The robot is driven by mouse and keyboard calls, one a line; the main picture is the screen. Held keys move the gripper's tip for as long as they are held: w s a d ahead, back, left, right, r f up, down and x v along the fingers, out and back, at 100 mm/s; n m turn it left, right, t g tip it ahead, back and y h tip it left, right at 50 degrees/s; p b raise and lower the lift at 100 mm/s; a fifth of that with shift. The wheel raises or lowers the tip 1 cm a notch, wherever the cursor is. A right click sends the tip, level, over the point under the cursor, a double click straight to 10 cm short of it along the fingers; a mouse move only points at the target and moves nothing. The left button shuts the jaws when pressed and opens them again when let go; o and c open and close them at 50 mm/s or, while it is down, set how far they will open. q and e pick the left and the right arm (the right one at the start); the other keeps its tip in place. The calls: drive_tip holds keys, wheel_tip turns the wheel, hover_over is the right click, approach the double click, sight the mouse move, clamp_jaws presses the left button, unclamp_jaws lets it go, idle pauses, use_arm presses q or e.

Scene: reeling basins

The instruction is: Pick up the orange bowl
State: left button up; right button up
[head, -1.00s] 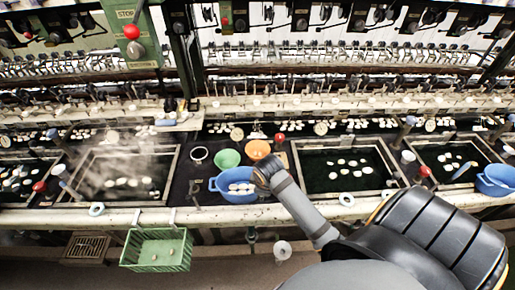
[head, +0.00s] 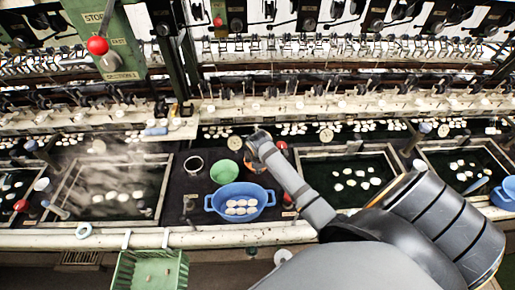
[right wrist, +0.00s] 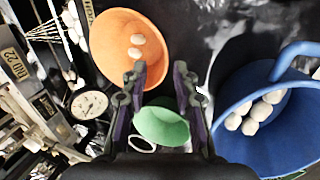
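The orange bowl (right wrist: 122,30) lies at the upper left of the right wrist view, with two white cocoons in it. My left gripper is in neither view.
A blue basin (head: 262,201) with several cocoons stands just in front of the bowls; it fills the right of the wrist view (right wrist: 235,150). A white-rimmed cup (head: 194,165) stands left of the green bowl. Water basins flank this dark strip. A green crate (head: 150,272) hangs at the front.

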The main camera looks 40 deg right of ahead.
drive_tip(key=shift+p+x, duration=0.8)
drive_tip(key=shift+x, duration=0.45)
wheel_tip(320, 180, down, 2)
drive_tip(key=shift+w+f, duration=0.1)
drive_tip(key=shift+w+d+f, duration=0.1)
drive_tip(key=shift+w+f, duration=0.05)
drive_tip(key=shift+f, duration=0.1)
drive_tip(key=shift+r, duration=0.1)
clamp_jaws()
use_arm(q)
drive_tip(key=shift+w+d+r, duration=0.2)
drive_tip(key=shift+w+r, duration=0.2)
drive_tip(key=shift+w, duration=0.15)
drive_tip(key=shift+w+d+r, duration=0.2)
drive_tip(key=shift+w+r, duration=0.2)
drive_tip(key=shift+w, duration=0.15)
